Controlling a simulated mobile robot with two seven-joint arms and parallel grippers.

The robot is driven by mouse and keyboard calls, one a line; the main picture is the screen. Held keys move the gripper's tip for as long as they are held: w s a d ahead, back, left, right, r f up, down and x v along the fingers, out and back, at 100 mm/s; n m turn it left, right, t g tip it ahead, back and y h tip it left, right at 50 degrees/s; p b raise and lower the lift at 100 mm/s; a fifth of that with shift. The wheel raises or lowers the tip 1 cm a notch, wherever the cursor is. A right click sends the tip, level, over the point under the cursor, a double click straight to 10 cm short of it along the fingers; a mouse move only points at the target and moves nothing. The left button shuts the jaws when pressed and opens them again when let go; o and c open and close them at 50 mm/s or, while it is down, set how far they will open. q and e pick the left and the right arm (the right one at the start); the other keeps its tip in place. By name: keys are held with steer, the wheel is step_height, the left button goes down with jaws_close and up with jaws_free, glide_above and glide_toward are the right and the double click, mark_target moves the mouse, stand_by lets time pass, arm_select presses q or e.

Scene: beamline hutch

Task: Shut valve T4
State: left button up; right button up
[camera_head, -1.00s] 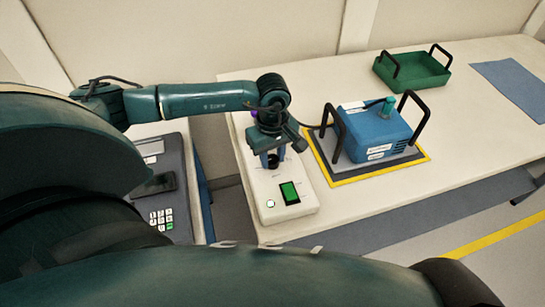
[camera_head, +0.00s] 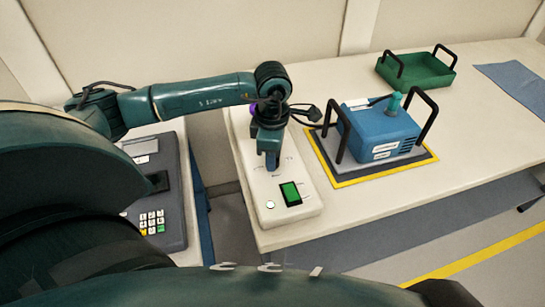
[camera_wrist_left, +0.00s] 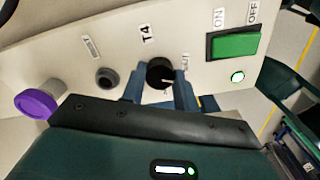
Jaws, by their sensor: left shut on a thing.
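The T4 valve is a black round knob (camera_wrist_left: 159,73) on a white panel box (camera_head: 290,212), with the label "T4" printed beside it. My left gripper (camera_wrist_left: 160,90) is shut on the knob, one blue finger on each side. In the head view my left gripper (camera_head: 271,160) points down at the box and hides the knob. My right gripper is not in view.
On the box are a green ON/OFF switch (camera_wrist_left: 234,44), a lit button (camera_wrist_left: 237,76), a dark round socket (camera_wrist_left: 107,77) and a purple knob (camera_wrist_left: 36,104). A blue handled case (camera_head: 378,132) stands to the right, a green tray (camera_head: 416,71) behind. A keypad unit (camera_head: 168,190) is left.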

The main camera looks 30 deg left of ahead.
arm_select(q)
steer(key=n+b, duration=0.1)
steer(key=n, duration=0.2)
steer(key=shift+n, duration=0.9)
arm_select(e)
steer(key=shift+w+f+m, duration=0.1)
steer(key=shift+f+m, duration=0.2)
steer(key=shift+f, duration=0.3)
arm_select(q)
steer(key=o, duration=1)
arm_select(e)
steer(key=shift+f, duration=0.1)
arm_select(q)
step_height(320, 180, up, 13)
steer(key=shift+r+b, duration=0.15)
steer(key=shift+b, duration=0.25)
